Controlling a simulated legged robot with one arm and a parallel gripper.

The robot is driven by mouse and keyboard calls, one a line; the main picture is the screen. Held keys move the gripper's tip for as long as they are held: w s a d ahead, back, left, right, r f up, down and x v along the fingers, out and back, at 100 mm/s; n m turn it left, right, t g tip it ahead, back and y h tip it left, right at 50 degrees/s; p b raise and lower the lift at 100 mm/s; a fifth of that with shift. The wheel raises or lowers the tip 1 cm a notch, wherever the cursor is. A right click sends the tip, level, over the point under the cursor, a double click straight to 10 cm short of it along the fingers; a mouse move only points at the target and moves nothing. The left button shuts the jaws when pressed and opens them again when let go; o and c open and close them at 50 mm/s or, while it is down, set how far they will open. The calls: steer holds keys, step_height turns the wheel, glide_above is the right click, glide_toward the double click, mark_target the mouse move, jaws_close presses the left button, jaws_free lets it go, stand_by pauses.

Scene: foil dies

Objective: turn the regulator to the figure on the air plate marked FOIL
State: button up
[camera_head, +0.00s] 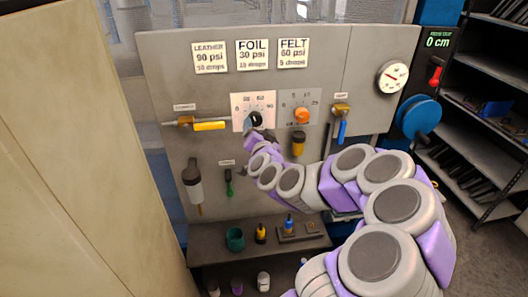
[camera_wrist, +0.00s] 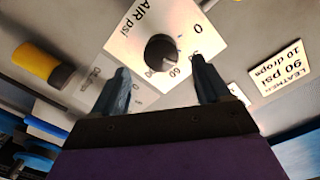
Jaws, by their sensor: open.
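The FOIL plate (camera_head: 253,54) on the grey panel reads 30 psi and 10 drops. The regulator is a black round knob (camera_head: 254,119) on a white dial plate (camera_head: 266,98) below it. In the wrist view the black knob (camera_wrist: 161,51) sits on the white plate marked AIR psi (camera_wrist: 140,30), with figures including 0 and 60 around it. My gripper (camera_wrist: 160,80) is open, its two fingers apart with the knob beyond and between their tips. No contact with the knob shows. The knob's pointer setting is too small to read surely.
The LEATHER plate (camera_head: 209,57) reads 90 psi, the FELT plate (camera_head: 293,53) 60 psi. An orange knob (camera_head: 302,116) is right of the regulator, and a yellow-handled valve (camera_head: 208,126) left. A round gauge (camera_head: 392,77) is at the upper right. A shelf (camera_head: 215,256) holds small bottles below.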

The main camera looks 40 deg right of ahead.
steer(key=b+v, duration=1.1)
steer(key=b, duration=0.2)
stand_by(0.5)
steer(key=shift+f, duration=0.1)
steer(key=s+a+f+n+g+y, duration=0.1)
steer(key=a+f+n+g+y, duration=0.2)
steer(key=a+f+n+y, duration=0.55)
steer(key=s+a+f+n+g+y, duration=0.15)
steer(key=a+f, duration=0.35)
steer(key=a, duration=0.9)
steer(key=s+a+f+n+g+y, duration=0.15)
steer(key=s+a+f+g, duration=0.4)
steer(key=s, duration=0.55)
steer(key=s+f+n+g+h, duration=0.2)
steer(key=s+g, duration=0.4)
steer(key=s, duration=0.8)
steer(key=shift+d+f+g, duration=0.2)
steer(key=shift+d+g, duration=0.15)
steer(key=shift+g, duration=0.05)
